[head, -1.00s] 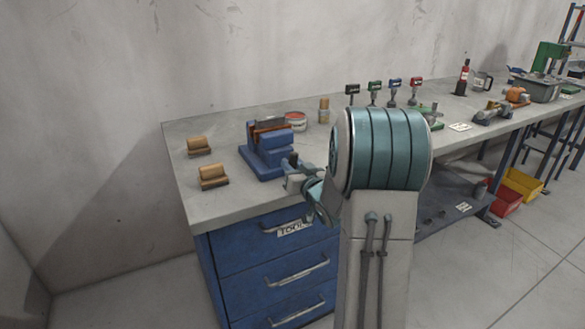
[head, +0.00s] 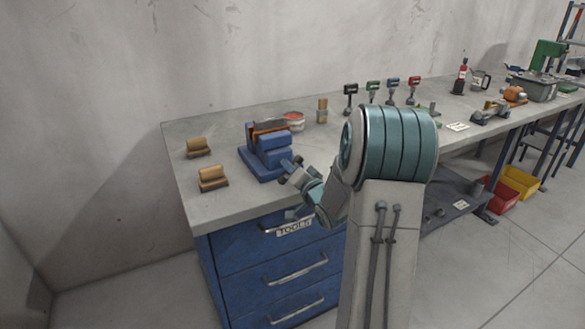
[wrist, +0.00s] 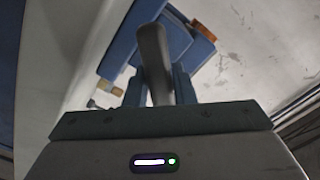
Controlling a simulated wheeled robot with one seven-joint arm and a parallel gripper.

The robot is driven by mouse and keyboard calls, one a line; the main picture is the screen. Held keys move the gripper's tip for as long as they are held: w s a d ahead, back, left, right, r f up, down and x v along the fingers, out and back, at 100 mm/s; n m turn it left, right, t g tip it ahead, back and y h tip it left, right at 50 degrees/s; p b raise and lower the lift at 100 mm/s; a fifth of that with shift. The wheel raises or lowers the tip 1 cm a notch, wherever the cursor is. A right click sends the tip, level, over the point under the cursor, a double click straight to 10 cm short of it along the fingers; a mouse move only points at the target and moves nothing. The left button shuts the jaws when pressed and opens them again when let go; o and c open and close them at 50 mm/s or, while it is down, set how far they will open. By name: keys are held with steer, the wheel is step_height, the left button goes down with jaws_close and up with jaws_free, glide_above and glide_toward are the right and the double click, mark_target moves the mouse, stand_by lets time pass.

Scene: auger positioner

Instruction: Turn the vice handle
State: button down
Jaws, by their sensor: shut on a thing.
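The blue vice (head: 262,160) stands on the bench top near its front edge, with an orange-brown piece (head: 268,127) between its jaws. In the wrist view the vice (wrist: 180,40) is behind a grey, round-ended handle (wrist: 153,60). My gripper (wrist: 159,88) is shut on this handle, with one blue-grey finger on each side of it. In the head view my gripper (head: 288,172) is at the front right of the vice, and the handle is mostly hidden there by the fingers and wrist.
Two wooden blocks (head: 199,147) (head: 212,178) lie left of the vice. A red-and-white tin (head: 293,121) and a wooden cylinder (head: 322,110) stand behind it. Blue drawers (head: 268,265) are below the bench. Several coloured-top tools stand farther right.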

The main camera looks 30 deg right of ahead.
steer(key=c, duration=2.2)
jaws_free()
steer(key=c, duration=1.2)
jaws_free()
steer(key=shift+d, duration=0.1)
steer(key=shift+c, duration=0.2)
steer(key=shift+s, duration=0.1)
steer(key=s, duration=1.3)
steer(key=shift+s+d, duration=0.2)
steer(key=shift+s, duration=0.15)
